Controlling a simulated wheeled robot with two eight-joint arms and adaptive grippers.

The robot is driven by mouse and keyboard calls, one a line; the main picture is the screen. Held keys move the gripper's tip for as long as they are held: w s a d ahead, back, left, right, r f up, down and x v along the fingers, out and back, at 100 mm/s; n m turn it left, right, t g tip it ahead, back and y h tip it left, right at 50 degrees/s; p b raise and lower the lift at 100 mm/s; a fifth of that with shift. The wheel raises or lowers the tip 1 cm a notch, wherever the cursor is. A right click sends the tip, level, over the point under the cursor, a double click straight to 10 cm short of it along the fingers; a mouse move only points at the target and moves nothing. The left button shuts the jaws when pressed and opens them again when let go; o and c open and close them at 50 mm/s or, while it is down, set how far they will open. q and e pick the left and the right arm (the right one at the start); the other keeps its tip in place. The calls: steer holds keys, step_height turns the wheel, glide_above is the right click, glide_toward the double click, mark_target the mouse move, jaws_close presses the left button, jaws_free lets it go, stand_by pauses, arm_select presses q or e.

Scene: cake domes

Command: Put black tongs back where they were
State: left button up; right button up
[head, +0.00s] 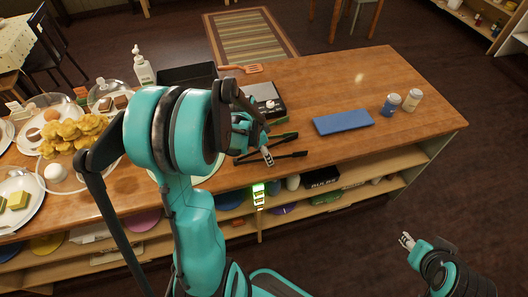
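The black tongs (287,155) lie on the wooden counter near its front edge, with their two arms spread in a V. My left gripper (267,156) is right over the tongs and hides part of them. Its fingertips look close together, but I cannot tell whether they are shut or touch the tongs. My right gripper (406,241) is off to the lower right, in front of the counter and away from the tongs; its fingers are too small to judge.
A blue folded cloth (343,122) and two small jars (391,104) (412,100) stand on the right. A black scale-like box (264,99), black tray (187,76) and pump bottle (143,68) are behind my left arm. Plates of food (18,198) fill the left.

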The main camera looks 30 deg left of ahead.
stand_by(0.3)
arm_select(q)
steer(key=o, duration=0.6)
steer(key=shift+c, duration=0.2)
steer(key=c, duration=0.6)
steer(key=shift+o, duration=0.2)
steer(key=shift+r, duration=0.1)
steer(key=p+v, duration=0.6)
steer(key=v, duration=0.1)
steer(key=shift+r, duration=0.35)
